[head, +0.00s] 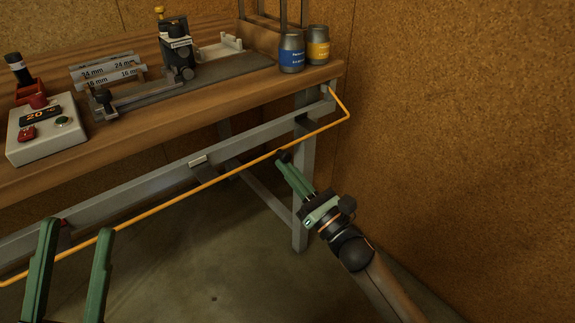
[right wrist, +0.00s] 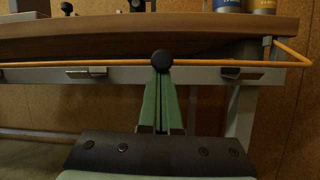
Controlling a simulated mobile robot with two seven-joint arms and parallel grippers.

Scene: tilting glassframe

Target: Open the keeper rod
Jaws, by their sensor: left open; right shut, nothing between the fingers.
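The keeper rod (head: 232,172) is a long thin orange bar along the front of the bench, below the tabletop. Its right end bends back toward the bench leg; it also crosses the right wrist view (right wrist: 110,67). A round black knob (right wrist: 163,63) sits in front of the rod, and in the head view (head: 284,155) it is at the right fingertips. My right gripper (head: 283,160) is shut and empty, its green fingers reaching the knob; contact is unclear. My left gripper (head: 76,228) is open at the lower left, its fingers overlapping the rod; I cannot tell whether they touch.
The wooden bench (head: 150,150) carries a control box (head: 45,128) reading 20 °C, a metal fixture (head: 178,60), and blue-labelled (head: 291,53) and yellow-labelled (head: 318,44) cans. Small metal brackets (head: 199,160) sit on the rail. A wall (head: 460,120) stands at right. Floor below is clear.

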